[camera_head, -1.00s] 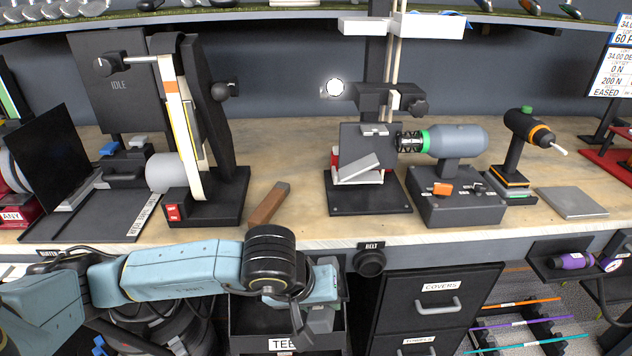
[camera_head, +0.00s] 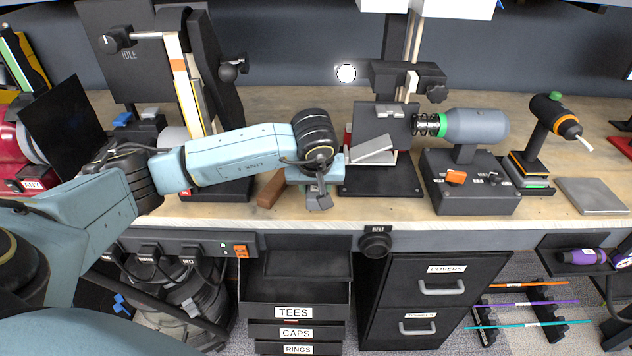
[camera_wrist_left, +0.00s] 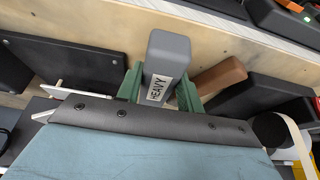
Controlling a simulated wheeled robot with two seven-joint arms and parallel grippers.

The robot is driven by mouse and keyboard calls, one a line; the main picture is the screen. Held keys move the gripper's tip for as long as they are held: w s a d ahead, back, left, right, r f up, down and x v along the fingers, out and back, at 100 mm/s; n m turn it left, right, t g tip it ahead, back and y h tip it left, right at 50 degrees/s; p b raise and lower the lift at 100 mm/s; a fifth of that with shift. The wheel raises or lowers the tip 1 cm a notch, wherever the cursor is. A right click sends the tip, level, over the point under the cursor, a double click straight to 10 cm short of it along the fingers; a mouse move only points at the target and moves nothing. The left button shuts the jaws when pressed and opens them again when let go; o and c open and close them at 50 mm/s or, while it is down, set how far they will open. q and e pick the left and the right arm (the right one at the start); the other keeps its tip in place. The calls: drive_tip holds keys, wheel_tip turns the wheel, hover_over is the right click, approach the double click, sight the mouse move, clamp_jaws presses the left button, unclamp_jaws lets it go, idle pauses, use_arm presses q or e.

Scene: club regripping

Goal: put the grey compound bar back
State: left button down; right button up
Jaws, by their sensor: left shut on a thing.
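The grey compound bar (camera_wrist_left: 168,62), labelled HEAVY, is between the green fingers of my left gripper (camera_wrist_left: 160,90), which is shut on it, in the left wrist view. In the head view the left gripper (camera_head: 316,192) is over the front part of the workbench, right of a brown bar (camera_head: 270,190). The arm and wrist hide most of the grey bar there. The brown bar also shows in the left wrist view (camera_wrist_left: 220,76), lying on the bench beside the grey bar. My right gripper is not in view.
A belt machine (camera_head: 215,90) stands left of the gripper and a black-based stand (camera_head: 380,180) close on its right. The wooden bench top (camera_head: 330,212) is bare along its front edge. An open TEES drawer (camera_head: 293,290) is below.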

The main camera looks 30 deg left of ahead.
use_arm(q)
drive_tip(key=w+a, duration=0.1)
drive_tip(key=w, duration=0.1)
drive_tip(key=w+a, duration=0.1)
drive_tip(key=w, duration=0.1)
drive_tip(key=shift+a, duration=0.15)
drive_tip(key=shift+f, duration=1.7)
drive_tip(key=c, duration=0.9)
unclamp_jaws()
drive_tip(key=shift+f, duration=0.15)
drive_tip(key=v, duration=1.2)
drive_tip(key=shift+s, duration=0.1)
